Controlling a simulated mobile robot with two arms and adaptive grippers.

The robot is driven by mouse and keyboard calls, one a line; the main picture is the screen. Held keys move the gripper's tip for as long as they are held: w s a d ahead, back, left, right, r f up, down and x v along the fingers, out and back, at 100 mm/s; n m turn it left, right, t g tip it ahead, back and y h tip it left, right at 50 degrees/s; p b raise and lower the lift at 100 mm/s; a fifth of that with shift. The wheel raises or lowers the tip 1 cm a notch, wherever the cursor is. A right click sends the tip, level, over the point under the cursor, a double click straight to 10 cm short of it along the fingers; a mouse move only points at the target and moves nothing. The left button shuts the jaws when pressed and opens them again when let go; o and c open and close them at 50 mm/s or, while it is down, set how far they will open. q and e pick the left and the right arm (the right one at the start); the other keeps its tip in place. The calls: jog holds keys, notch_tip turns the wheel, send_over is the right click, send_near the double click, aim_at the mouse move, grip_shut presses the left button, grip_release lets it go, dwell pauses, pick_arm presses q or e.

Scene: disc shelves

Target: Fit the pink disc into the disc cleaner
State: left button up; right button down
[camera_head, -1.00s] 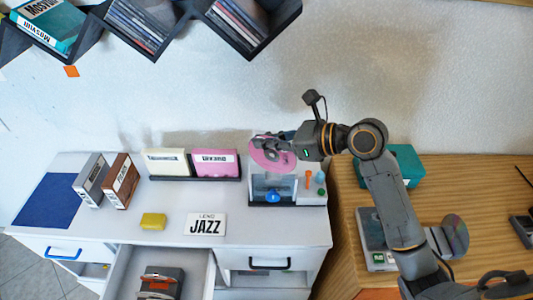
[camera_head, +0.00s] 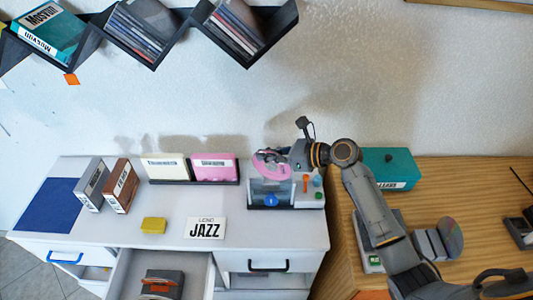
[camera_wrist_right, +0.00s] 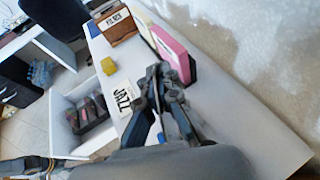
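The pink disc (camera_head: 268,170) is at my right gripper (camera_head: 279,157) in the head view, directly over the disc cleaner. The gripper appears shut on the disc's upper part and covers some of it. The disc is tilted, and its lower edge overlaps the cleaner's top in the picture; I cannot tell whether it touches. The disc cleaner (camera_head: 270,189) is a clear-fronted box with a blue knob, at the white cabinet's right end. In the right wrist view the right gripper's dark fingers (camera_wrist_right: 160,72) are close together; disc and cleaner cannot be made out there. My left gripper is not in view.
A cream box (camera_head: 166,170) and a pink box (camera_head: 213,170) stand left of the cleaner. A JAZZ card (camera_head: 205,228) and a yellow block (camera_head: 153,225) lie in front. An open drawer (camera_head: 118,268) juts out below. A teal box (camera_head: 390,168) stands on the wooden table.

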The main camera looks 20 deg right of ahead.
jog(key=shift+f, duration=0.15)
jog(key=shift+f, duration=0.15)
jog(key=c, duration=1.5)
grip_release()
jog(key=shift+d+r, duration=0.1)
jog(key=shift+r, duration=0.2)
jog(key=b+v, duration=0.2)
jog(key=v, duration=1)
